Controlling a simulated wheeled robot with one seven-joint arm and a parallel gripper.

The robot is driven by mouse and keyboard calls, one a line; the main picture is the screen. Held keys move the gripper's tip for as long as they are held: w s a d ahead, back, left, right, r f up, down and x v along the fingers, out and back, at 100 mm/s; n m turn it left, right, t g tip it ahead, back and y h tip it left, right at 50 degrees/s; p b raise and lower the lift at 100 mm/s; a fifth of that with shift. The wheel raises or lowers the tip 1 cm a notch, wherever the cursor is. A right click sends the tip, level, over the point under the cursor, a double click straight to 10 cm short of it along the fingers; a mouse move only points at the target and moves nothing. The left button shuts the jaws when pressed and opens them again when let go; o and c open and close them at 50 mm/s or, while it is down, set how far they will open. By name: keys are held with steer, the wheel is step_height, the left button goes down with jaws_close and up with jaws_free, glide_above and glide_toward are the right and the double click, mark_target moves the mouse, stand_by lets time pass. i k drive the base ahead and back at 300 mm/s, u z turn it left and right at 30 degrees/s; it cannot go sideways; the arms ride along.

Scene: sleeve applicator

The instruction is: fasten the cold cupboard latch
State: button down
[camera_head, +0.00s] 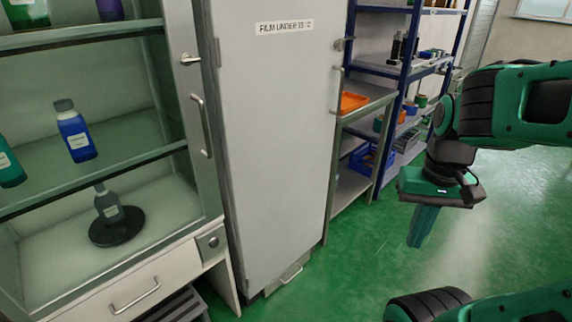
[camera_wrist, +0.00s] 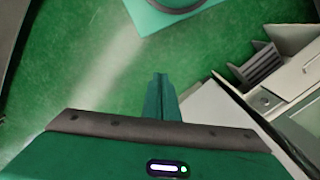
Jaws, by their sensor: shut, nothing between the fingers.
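The cold cupboard (camera_head: 275,140) is a tall grey cabinet labelled "FILM UNDER 23 °C", and its door looks closed. A small metal latch (camera_head: 343,44) sits high on its right edge, above a vertical bar handle (camera_head: 338,90). The latch is too small to tell whether it is fastened. My gripper (camera_head: 417,240) hangs fingers down over the green floor, right of the cupboard and well apart from the latch. Its fingers are shut and empty. They also show in the wrist view (camera_wrist: 161,85), above bare floor; the latch cannot be made out there.
A glass-fronted cabinet with bottles stands at left, with its own latch (camera_head: 190,59) and handle (camera_head: 201,125). Behind the cupboard are a bench with an orange tray (camera_head: 352,102) and a blue shelf rack (camera_head: 405,70). The floor (camera_head: 480,215) at right is clear.

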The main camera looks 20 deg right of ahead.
mark_target(338, 44)
steer(key=z, duration=0.65)
steer(key=k, duration=1.35)
steer(key=u, duration=0.55)
steer(key=i, duration=2.15)
steer(key=z, duration=0.4)
